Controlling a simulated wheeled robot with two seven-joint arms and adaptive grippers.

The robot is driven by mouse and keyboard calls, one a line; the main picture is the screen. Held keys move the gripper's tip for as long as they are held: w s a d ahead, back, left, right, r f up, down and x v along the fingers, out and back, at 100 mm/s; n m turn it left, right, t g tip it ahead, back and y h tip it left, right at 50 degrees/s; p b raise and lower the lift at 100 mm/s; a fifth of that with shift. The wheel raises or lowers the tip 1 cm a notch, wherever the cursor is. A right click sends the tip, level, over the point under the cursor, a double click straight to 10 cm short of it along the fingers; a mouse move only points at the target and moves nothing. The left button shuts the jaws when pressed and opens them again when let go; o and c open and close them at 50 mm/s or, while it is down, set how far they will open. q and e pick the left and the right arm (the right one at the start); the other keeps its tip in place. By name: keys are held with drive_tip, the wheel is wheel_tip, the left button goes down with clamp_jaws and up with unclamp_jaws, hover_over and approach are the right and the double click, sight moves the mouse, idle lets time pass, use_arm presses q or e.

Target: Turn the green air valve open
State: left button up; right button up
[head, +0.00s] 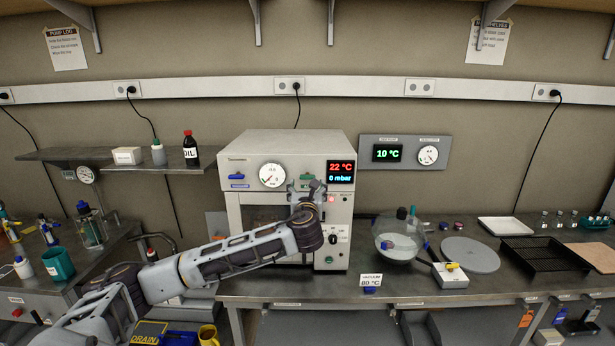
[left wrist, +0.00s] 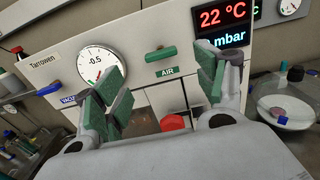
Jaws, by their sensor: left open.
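The green air valve (left wrist: 160,54) is a short bar handle on the front panel of the vacuum oven (head: 233,171). It lies about level, parallel to the green AIR label (left wrist: 167,71) below it. In the head view the valve (head: 307,176) is partly hidden by my left gripper (head: 308,188). In the left wrist view my left gripper (left wrist: 161,78) is open and empty, its green-padded fingers on either side of the valve's line. A gap to the handle seems to remain; contact does not show. My right gripper is not in view.
A blue valve handle (head: 237,176) and a dial gauge (head: 272,175) sit left on the panel. The display (head: 341,172) reads 22 °C and 0 mbar.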

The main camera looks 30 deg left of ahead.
sight(308, 177)
use_arm(q)
drive_tip(key=shift+p+x, duration=0.6)
drive_tip(key=shift+x, duration=4.2)
drive_tip(key=shift+w+a+p, duration=0.2)
drive_tip(key=shift+w+p, duration=0.1)
drive_tip(key=shift+w, duration=0.1)
drive_tip(key=c, duration=1)
drive_tip(key=shift+c, duration=0.2)
